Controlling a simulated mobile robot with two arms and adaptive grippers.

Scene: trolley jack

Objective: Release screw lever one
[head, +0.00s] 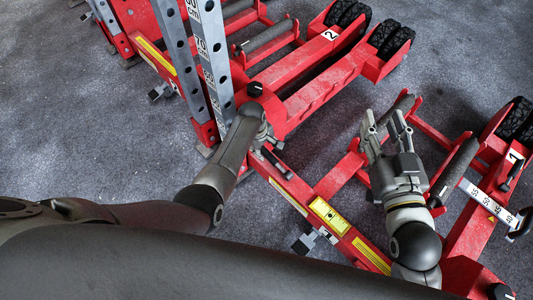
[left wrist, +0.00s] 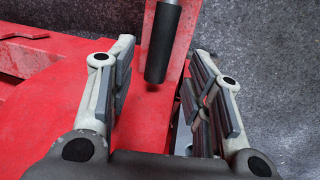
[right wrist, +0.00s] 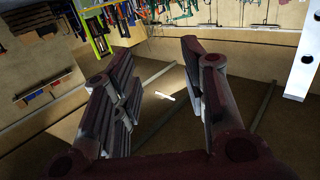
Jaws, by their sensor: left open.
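Red jack one (head: 470,225), with a "1" label, lies at the right in the head view. In the left wrist view a black cylindrical handle (left wrist: 163,45) on a red plate stands between and beyond the fingertips; I cannot tell for sure that it is screw lever one. My left gripper (left wrist: 165,75) is open around its lower end, with no clear contact. In the head view my left gripper (head: 262,130) is largely hidden by its own wrist, over the red frame. My right gripper (head: 385,125) is open and empty above jack one's frame; it also shows in the right wrist view (right wrist: 160,75).
Red jack two (head: 310,75) stands at the back, with black wheels (head: 390,40). Grey perforated posts (head: 212,60) rise just behind my left gripper. A metal screw end (head: 303,243) sticks out of the front red beam. Grey floor (head: 130,140) is free at the left.

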